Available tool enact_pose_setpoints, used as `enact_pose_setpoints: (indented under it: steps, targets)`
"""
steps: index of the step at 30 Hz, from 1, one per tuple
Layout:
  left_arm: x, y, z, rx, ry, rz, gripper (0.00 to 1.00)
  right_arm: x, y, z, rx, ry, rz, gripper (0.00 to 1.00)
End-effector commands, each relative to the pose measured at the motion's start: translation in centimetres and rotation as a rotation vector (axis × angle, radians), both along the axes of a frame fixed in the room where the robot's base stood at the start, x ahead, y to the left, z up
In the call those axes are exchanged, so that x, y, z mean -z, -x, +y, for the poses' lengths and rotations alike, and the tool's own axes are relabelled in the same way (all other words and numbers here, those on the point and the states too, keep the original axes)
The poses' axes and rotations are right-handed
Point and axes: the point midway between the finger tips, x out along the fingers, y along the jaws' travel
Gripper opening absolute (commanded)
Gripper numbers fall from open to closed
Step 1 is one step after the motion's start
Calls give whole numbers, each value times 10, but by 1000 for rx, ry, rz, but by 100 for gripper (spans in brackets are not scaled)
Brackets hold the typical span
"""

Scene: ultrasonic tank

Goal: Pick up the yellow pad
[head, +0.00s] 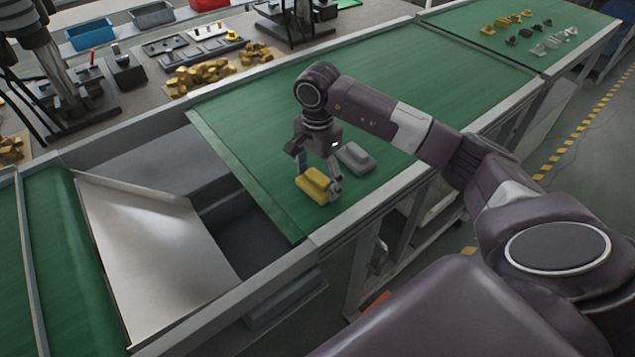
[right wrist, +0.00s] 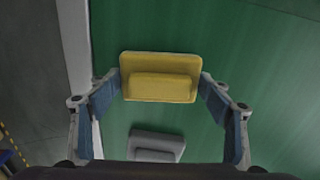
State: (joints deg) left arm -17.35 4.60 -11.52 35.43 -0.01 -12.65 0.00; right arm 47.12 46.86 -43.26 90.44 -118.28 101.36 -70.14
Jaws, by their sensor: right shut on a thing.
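The yellow pad (head: 314,183) is on or just above the green belt, near its front left end. It is a flat block with a raised bar on top. My right gripper (head: 319,180) is around it from above, one finger at each end. In the right wrist view the pad (right wrist: 160,78) sits between the blue finger pads of the gripper (right wrist: 161,86), which touch its two ends. I cannot tell whether the pad is lifted off the belt. My left gripper is not in view.
A grey pad (head: 356,157) of like shape lies on the green belt (head: 260,125) close to the yellow one. A metal chute (head: 150,255) is at the left. Small yellow and grey parts lie on the far right belt. Brown blocks (head: 198,77) sit behind.

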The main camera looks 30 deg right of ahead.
Motion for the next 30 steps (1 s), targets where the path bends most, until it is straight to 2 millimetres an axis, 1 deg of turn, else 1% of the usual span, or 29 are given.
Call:
enact_pose_setpoints:
  steps: [7,11,14,17,19,22,24,30]
  targets:
    - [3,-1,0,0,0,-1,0,-6,-1,0,0,0,-3,48]
    - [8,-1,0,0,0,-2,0,-20,-2,0,-1,0,-5,48]
    - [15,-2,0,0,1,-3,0,-39,-2,0,0,0,-8,48]
    - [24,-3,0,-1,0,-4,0,-69,-3,0,-1,0,-12,48]
    - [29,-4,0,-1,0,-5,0,-92,-2,0,-1,0,-12,48]
    - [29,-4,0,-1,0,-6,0,-122,-2,-1,0,1,-9,48]
    - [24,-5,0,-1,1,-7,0,-138,-1,-1,1,3,-7,48]
    - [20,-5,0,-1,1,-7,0,-173,-1,-1,0,1,-4,48]
